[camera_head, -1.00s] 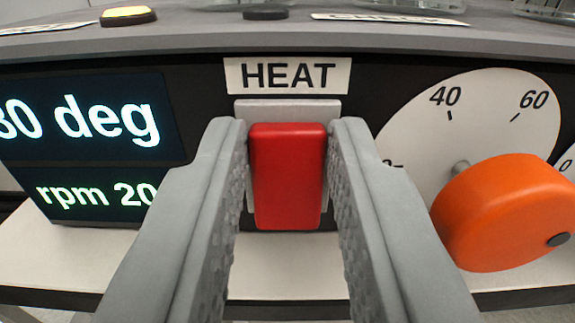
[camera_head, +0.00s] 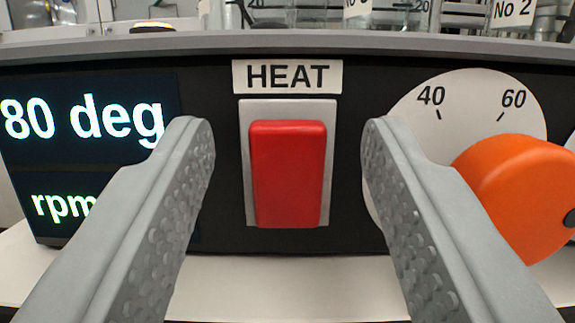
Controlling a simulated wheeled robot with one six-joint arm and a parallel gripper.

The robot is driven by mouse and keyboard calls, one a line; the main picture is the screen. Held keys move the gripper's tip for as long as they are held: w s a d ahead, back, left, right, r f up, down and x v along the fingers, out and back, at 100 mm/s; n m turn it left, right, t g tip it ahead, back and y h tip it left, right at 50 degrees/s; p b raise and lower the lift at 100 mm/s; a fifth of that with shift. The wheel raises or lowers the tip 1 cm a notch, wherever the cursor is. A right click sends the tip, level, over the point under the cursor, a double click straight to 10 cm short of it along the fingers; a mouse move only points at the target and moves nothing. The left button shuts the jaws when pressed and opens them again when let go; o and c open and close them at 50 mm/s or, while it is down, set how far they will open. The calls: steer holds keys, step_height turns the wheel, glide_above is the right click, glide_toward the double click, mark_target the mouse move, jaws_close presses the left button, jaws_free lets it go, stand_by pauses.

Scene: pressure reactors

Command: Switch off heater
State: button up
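The heater switch is a red rocker (camera_head: 288,175) in a pale grey frame on the black front panel, under a white label (camera_head: 287,76) reading HEAT. Its lower part appears to stand out from the frame. My gripper (camera_head: 287,150) is open, with one grey finger on each side of the switch and a clear gap on both sides. The fingers do not touch the switch. A display (camera_head: 85,118) at the left reads "80 deg", with a partly hidden "rpm" line below it.
An orange knob (camera_head: 520,190) on a white dial marked 40 and 60 sits close to the right finger. A white surface (camera_head: 285,285) lies below the panel.

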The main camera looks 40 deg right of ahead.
steer(key=v, duration=1.7)
steer(key=shift+s+a+f, duration=0.1)
steer(key=s+d+r+n+t+y, duration=0.1)
steer(key=s+r+y, duration=0.1)
steer(key=r+y, duration=0.35)
steer(key=s+d+r+n+t+y, duration=0.1)
steer(key=s+d+r+n+y, duration=0.1)
steer(key=r, duration=0.6)
steer(key=s+d+r+n+t+y, duration=0.1)
steer(key=s+r+y, duration=0.2)
steer(key=r, duration=0.4)
steer(key=s+d+r+n+g+y, duration=0.1)
steer(key=s+d+r, duration=0.1)
steer(key=s, duration=0.8)
steer(key=s+d+r+n+g+y, duration=0.1)
steer(key=s+r, duration=0.3)
steer(key=s, duration=0.7)
steer(key=shift+d+r+n+g, duration=0.25)
steer(key=shift+d+n+g, duration=0.35)
steer(key=shift+d, duration=0.25)
steer(key=shift+o, duration=0.4)
steer(key=shift+w, duration=0.1)
